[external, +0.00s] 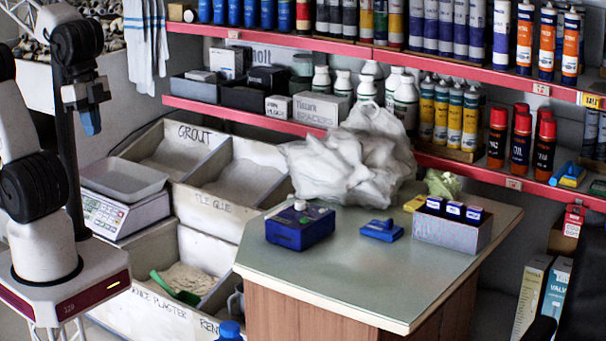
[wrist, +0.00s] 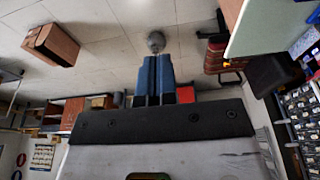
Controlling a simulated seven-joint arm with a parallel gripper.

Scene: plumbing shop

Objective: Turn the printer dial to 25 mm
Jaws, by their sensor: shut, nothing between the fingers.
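A dark blue box-shaped device with a pale round knob on top, which looks like the printer (external: 300,229), sits at the left part of the counter. The knob, likely the dial (external: 300,205), is too small to read any marks. My gripper (external: 91,124) is raised at the upper left, well apart from the printer, with its blue fingers pointing down. In the wrist view my gripper (wrist: 155,62) shows its two blue fingers together with nothing between them. The printer is not visible in the wrist view.
The counter (external: 350,287) also carries a crumpled white bag (external: 350,160), a small blue tool (external: 381,230) and a grey box (external: 452,230) of blue items. A scale (external: 120,200) and labelled bins (external: 230,180) lie between my arm and the counter. Stocked red-edged shelves stand behind.

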